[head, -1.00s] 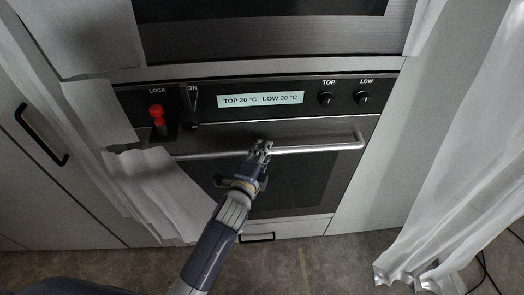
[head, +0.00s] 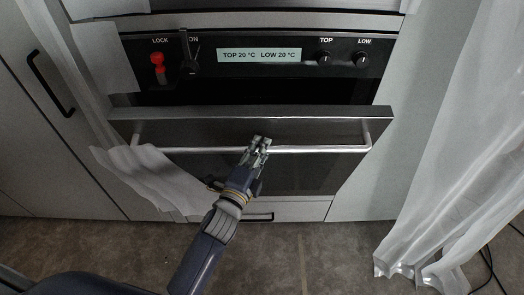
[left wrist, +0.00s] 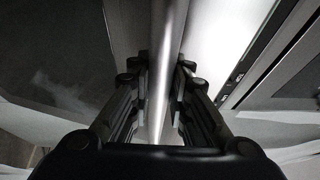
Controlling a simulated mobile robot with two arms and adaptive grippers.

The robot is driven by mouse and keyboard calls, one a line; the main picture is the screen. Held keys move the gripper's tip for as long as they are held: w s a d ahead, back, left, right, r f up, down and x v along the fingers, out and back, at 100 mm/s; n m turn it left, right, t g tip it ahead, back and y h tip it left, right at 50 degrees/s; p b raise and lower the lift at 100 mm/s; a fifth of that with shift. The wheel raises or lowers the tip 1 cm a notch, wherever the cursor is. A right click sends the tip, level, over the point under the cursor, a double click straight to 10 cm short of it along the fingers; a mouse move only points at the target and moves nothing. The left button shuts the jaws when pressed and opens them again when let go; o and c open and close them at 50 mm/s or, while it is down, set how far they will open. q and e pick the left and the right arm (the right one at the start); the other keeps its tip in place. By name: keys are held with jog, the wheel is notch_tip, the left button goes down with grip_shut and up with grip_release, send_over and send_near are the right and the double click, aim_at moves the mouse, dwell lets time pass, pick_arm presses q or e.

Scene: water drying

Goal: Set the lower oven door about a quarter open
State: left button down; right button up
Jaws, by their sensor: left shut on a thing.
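The lower oven door (head: 300,128) is partly open, its top edge tilted out from the control panel with a dark gap behind it. Its long metal handle bar (head: 320,149) runs across the front. My left gripper (head: 258,148) is shut on the handle near its middle. In the left wrist view the handle bar (left wrist: 168,60) passes between the two fingers (left wrist: 160,95). My right gripper is in neither view.
The control panel above has a red lock switch (head: 158,66), a black lever (head: 188,62), a display (head: 259,55) and two knobs. White sheeting (head: 150,175) hangs against the door's left side. A translucent curtain (head: 450,190) hangs at the right. The floor in front is clear.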

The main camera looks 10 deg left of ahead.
pick_arm(q)
jog(key=s+d+f+t+b, duration=0.1)
jog(key=s+d+f+b, duration=0.1)
jog(key=s+f+b, duration=0.2)
jog(key=s+b, duration=0.3)
jog(key=s, duration=0.1)
jog(key=shift+m+t, duration=0.3)
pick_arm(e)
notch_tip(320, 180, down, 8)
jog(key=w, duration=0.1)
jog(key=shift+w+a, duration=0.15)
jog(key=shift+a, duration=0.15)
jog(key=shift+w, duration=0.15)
pick_arm(q)
jog(key=c, duration=1.6)
grip_release()
jog(key=shift+o, duration=0.6)
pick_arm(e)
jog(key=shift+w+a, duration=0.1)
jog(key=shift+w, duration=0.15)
